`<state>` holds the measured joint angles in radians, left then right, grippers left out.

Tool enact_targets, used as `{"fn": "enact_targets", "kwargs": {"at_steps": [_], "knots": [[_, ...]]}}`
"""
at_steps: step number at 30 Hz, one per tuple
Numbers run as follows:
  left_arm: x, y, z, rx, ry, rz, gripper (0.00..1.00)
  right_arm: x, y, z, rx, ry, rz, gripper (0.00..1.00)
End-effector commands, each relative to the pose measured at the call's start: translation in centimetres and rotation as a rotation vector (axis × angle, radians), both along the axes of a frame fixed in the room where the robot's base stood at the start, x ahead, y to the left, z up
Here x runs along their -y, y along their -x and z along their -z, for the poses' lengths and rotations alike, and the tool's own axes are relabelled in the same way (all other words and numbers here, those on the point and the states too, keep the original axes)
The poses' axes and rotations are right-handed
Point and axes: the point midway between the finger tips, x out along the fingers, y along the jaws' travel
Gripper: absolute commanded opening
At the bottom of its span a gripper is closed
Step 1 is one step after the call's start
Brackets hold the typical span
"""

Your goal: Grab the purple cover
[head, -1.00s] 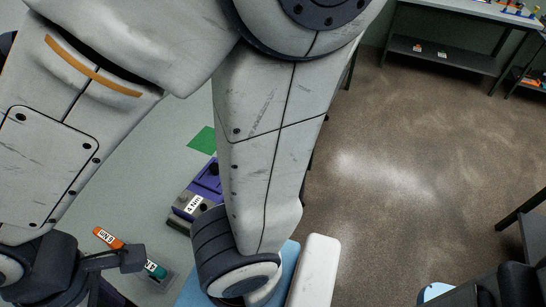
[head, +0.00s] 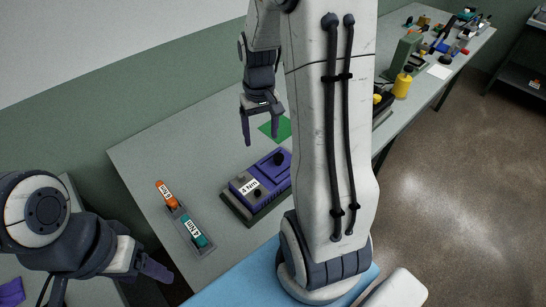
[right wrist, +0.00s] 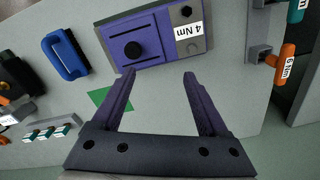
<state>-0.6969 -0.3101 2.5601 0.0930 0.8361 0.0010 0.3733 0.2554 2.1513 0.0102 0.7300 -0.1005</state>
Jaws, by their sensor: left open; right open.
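A purple cover with a black knob (head: 270,165) sits on a grey-based unit labelled 4 Nm, in the middle of the table. It also shows at the top of the right wrist view (right wrist: 155,30). My right gripper (head: 262,138) is open and empty, with its fingers pointing down above the table behind the unit. In the right wrist view its fingertips (right wrist: 160,76) are apart, just below the unit's edge in the picture. My left gripper (head: 148,268) is open at the lower left, away from the unit. Part of the unit's right side is hidden by my right arm.
Left of the unit, a grey tray holds an orange piece (head: 167,194) and a teal piece (head: 194,232). A green square (head: 277,128) lies behind the unit. A blue handled piece (right wrist: 64,55) is near it. A purple piece (head: 11,292) shows at lower left.

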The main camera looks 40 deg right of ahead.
Motion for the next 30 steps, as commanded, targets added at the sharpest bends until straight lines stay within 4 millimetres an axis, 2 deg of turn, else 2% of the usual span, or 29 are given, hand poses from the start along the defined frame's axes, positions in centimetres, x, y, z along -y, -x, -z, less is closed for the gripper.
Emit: {"fn": "enact_targets", "kwargs": {"at_steps": [1,3,6,13,22,30], "knots": [[0.0,0.0,0.0,0.0,0.0,0.0,0.67,2.0,0.2,0.5,-0.005,0.0,0.047,0.77],[0.0,0.0,0.0,0.0,0.0,0.0,0.67,3.7,0.4,1.0,-0.007,0.003,0.084,0.77],[0.0,0.0,-0.1,0.0,0.0,0.0,0.67,4.9,0.6,1.7,-0.01,0.003,0.11,0.77],[0.0,0.0,-0.6,0.0,0.0,0.0,0.67,5.0,0.7,5.1,-0.012,0.002,0.114,0.77],[0.0,0.0,-1.4,0.0,0.0,-0.001,0.67,4.9,1.1,7.6,-0.013,0.002,0.114,0.77],[0.0,0.0,-2.4,0.0,0.0,-0.001,0.67,5.0,1.4,11.2,-0.01,0.003,0.113,0.77]]}}
